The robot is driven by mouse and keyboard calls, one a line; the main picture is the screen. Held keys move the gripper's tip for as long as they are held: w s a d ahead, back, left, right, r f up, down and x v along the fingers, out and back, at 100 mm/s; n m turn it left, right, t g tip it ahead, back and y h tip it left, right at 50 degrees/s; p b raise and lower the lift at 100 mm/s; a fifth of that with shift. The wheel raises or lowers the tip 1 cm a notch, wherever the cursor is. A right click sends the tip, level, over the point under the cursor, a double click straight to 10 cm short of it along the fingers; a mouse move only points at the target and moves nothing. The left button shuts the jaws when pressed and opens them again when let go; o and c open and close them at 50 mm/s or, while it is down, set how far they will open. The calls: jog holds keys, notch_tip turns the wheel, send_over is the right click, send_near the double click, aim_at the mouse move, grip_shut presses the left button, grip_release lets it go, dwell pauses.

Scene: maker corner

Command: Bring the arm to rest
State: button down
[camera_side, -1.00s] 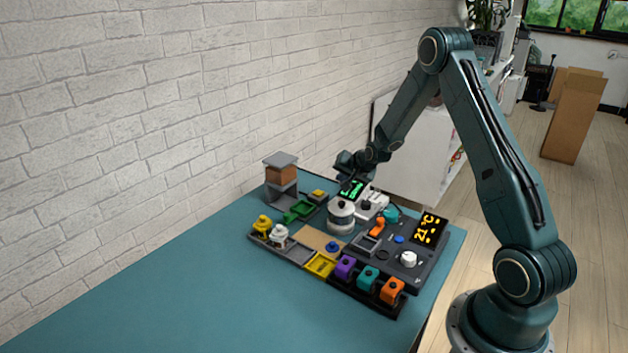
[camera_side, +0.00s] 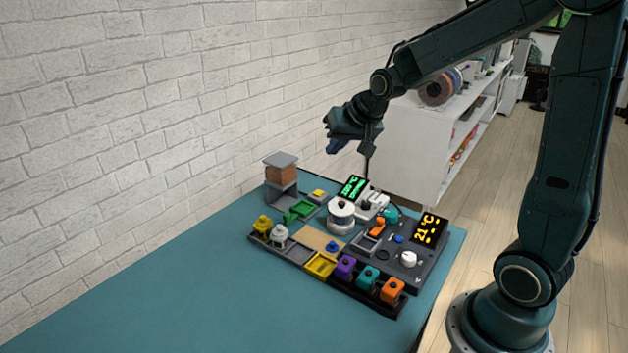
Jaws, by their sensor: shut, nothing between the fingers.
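My gripper (camera_side: 336,148) is shut and empty. It hangs in the air above the back of the work board, near the white wall, and touches nothing that I can see. My arm reaches to it from the base at the right edge of the table. The board (camera_side: 383,257) lies below with its small parts in place on it. The fingertips are small and dark in this view.
The blue-green table (camera_side: 190,300) is bare at the front left. A white shelf (camera_side: 412,150) stands behind.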

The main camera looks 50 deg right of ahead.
jog(key=s+a+r+n, duration=0.1)
jog(key=s+a, duration=0.3)
jog(key=s, duration=0.4)
jog(key=s+a+r+n+g+y, duration=0.1)
jog(key=s+a+r+n, duration=0.1)
jog(key=s, duration=0.5)
jog(key=s+a+r+n, duration=0.2)
jog(key=s+a, duration=0.3)
jog(key=s, duration=0.3)
jog(key=shift+s+a+r+n+g+y, duration=0.15)
jog(key=shift+s+a+n+g+y, duration=0.2)
jog(key=shift+n, duration=0.55)
